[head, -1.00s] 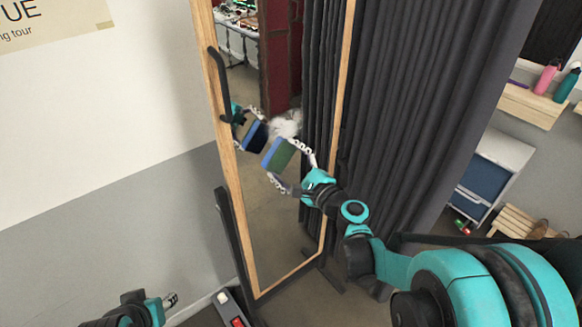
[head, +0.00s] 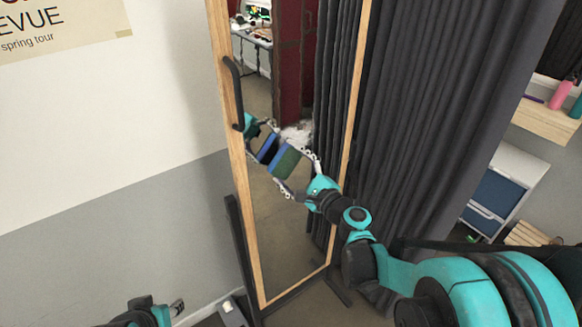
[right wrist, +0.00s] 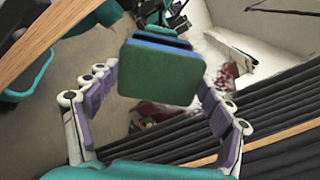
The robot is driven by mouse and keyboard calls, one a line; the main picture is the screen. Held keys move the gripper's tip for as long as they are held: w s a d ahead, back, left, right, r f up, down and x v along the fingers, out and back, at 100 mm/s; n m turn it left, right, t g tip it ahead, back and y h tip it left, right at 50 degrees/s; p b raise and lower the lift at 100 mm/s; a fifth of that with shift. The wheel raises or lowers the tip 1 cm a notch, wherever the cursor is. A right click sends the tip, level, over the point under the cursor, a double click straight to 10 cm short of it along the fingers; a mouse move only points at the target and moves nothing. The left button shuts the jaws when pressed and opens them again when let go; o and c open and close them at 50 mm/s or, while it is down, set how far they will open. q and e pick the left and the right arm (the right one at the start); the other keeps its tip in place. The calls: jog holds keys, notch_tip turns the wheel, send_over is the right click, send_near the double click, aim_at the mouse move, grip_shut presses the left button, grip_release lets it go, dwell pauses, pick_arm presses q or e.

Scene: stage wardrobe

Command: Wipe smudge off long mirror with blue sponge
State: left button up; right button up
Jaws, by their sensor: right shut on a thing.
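The long mirror (head: 285,240) stands tilted in a wooden frame. A whitish smudge (head: 297,131) shows on its glass. My right gripper (head: 290,172) is shut on the blue sponge (head: 287,161), which has a green face. The sponge is in front of the glass, just below the smudge, with its reflection close by at upper left. A narrow gap seems to remain between them. In the right wrist view the sponge's green face (right wrist: 160,72) is between the purple-padded fingers. My left gripper (head: 177,308) is empty at the lower left; its jaw opening is too small to judge.
A black handle (head: 234,95) sits on the mirror's left frame post. A dark curtain (head: 430,100) hangs right behind the mirror. A shelf (head: 545,122) with bottles and a white cabinet (head: 500,185) are at the right.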

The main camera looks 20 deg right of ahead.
jog(key=shift+x, duration=0.85)
